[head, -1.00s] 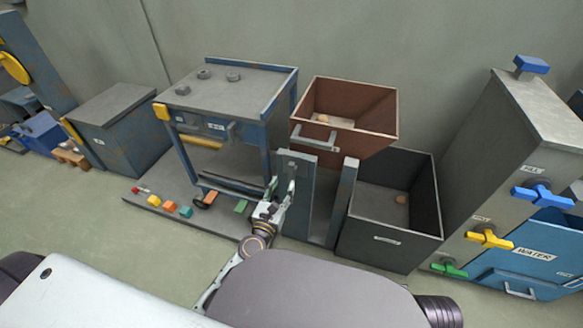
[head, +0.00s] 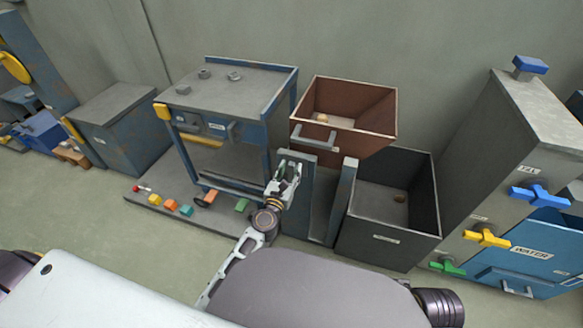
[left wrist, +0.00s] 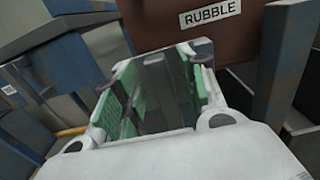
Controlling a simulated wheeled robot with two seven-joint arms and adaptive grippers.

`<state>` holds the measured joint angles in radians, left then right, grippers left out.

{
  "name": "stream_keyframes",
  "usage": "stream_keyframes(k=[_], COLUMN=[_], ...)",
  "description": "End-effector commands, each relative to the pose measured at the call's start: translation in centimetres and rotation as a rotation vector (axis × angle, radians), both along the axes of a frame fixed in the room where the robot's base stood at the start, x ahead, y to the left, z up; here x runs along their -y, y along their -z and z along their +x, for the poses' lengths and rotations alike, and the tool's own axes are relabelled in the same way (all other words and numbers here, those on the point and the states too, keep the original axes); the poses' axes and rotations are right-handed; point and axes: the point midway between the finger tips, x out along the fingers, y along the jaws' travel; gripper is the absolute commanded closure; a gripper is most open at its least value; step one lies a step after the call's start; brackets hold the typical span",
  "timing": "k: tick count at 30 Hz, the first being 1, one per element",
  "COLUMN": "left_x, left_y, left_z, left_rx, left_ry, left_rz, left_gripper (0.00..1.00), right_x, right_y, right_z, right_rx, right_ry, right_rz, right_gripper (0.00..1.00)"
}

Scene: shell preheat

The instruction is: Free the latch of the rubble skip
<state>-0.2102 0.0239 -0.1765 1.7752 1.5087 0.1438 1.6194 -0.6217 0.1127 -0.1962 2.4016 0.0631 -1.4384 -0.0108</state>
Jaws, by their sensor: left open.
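The rubble skip (head: 345,143) is an open red-brown box with a grey handle on its front, held up between blue-grey posts. Its RUBBLE label (left wrist: 210,12) shows at the top of the left wrist view. My left gripper (head: 290,170) is in front of the left post (head: 297,210), just below and left of the skip's handle. Its green-padded fingers also show in the left wrist view (left wrist: 160,85), open, with a grey upright shape between them. I cannot tell whether that shape is the latch. My right gripper is out of view.
A dark open bin (head: 390,235) stands right of the posts with a small lump inside. A blue-framed furnace-like unit (head: 235,95) stands left, with small coloured pieces on its base plate. A grey cabinet (head: 510,150) with coloured valve handles is at the right.

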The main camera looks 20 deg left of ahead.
Motion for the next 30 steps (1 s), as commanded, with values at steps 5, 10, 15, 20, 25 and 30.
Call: stream_keyframes(k=[5,10,15,20,25,30], left_x=[0.0,0.0,0.1,0.1,0.1,0.1], left_y=[-0.1,0.0,0.0,0.0,0.0,0.0], left_z=[1.2,1.7,1.9,1.9,1.8,1.8], left_rx=[0.001,0.0,0.0,0.0,0.0,0.0], left_ry=[0.0,0.0,0.0,0.0,0.0,0.0], left_rz=[-0.001,-0.001,-0.001,-0.001,0.0,0.0], left_gripper=[0.59,0.59,0.59,0.59,0.78,1.0], right_x=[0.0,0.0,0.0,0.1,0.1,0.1], right_y=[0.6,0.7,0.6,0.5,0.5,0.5], right_z=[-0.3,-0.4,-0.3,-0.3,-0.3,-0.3], right_rx=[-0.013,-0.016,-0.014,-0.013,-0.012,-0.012], right_ry=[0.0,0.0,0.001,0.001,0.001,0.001], right_rz=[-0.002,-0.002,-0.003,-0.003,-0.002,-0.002], right_gripper=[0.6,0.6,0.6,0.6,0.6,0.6])
